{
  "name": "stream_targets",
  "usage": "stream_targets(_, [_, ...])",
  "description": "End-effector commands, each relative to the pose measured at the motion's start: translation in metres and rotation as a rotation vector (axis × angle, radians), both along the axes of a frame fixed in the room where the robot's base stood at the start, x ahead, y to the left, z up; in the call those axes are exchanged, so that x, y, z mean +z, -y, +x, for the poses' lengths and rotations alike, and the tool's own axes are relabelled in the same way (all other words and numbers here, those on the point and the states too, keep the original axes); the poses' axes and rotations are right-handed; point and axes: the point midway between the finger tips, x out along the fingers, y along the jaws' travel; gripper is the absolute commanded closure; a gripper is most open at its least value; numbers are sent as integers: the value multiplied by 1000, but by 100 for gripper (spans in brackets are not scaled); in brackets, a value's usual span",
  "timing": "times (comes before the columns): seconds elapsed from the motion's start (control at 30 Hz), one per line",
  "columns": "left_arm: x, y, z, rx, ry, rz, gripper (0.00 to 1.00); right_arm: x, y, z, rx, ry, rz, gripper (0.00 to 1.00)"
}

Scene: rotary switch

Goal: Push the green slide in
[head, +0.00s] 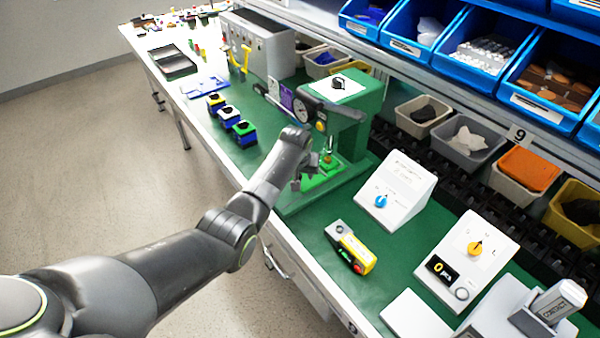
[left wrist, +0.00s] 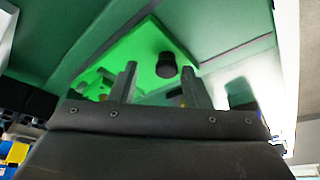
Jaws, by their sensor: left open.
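The green slide (head: 314,182) is a bright green plate low at the front of the green press (head: 352,112) in the head view. In the left wrist view the slide (left wrist: 138,50) fills the upper middle, with a round black knob (left wrist: 166,65) standing on it. My left gripper (head: 311,172) is right at the slide and hides part of it. In the wrist view its two fingers (left wrist: 160,82) are apart, with the knob showing just beyond the gap between them. Nothing shows between the fingers. I cannot tell whether they touch the slide. My right gripper is not in view.
Right of the press, a yellow-and-grey box (head: 350,247) lies on the green mat. White sloped boxes with a blue knob (head: 398,190) and a yellow knob (head: 467,258) stand farther right. Several small blue blocks (head: 230,116) stand left of the press. Bins line the back.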

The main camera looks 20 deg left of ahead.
Motion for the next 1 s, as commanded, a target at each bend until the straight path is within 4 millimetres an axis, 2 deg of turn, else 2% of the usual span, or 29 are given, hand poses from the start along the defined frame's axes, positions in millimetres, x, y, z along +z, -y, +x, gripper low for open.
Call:
stream_targets(0.27, [3, -1, -2, 1, -3, 1, 57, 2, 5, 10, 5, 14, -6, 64])
stream_targets(0.8, [58, 4, -24, -1, 0, 0, 57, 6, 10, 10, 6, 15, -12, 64])
stream_targets(1.0, [68, 4, -28, -1, -1, 0, 57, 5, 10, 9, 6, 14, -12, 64])
